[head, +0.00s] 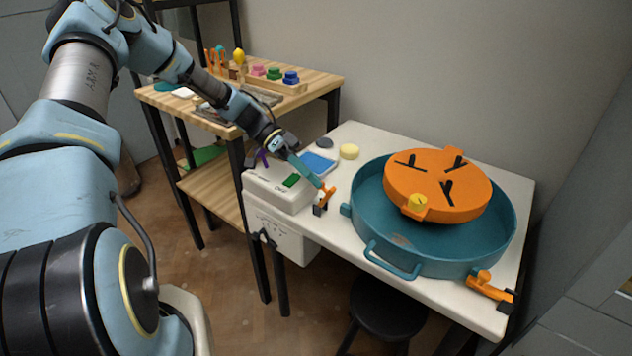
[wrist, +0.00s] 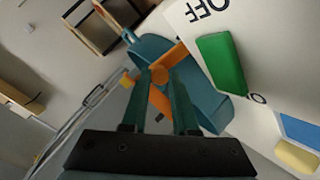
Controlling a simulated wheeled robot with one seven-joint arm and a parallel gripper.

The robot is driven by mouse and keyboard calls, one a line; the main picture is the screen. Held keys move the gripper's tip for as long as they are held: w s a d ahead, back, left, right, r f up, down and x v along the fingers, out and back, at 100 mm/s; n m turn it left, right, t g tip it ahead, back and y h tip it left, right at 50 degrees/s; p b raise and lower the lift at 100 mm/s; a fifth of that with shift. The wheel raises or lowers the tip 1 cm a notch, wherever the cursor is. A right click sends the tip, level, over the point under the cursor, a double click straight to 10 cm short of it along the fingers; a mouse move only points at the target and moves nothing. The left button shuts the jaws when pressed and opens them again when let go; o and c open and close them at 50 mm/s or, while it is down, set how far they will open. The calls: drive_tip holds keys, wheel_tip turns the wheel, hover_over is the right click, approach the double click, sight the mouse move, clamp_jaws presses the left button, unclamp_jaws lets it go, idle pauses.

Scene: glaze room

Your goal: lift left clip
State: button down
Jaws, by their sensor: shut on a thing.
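The left clip (head: 328,193) is orange on a small black mount at the table's front edge, left of the teal pan (head: 372,252). Its orange lever stands up at a slant from the mount. My gripper (head: 319,186) reaches down from the upper left, with its fingertips at the lever. In the wrist view my gripper (wrist: 160,76) has its two teal fingers on either side of the orange clip (wrist: 159,98), shut on it. The right clip (head: 484,284) is orange and lies low at the table's front right corner.
An orange disc (head: 437,177) with black slots and a yellow knob sits in the pan. A white box with a green switch (head: 291,181), a blue pad (head: 319,163) and a yellow round sponge (head: 349,151) are nearby. A wooden shelf (head: 325,82) stands behind left.

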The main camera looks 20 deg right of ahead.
idle(0.5)
drive_tip(key=c, duration=0.7)
unclamp_jaws()
wheel_tip(320, 180, up, 10)
drive_tip(key=shift+f+b, duration=0.1)
drive_tip(key=shift+b, duration=0.65)
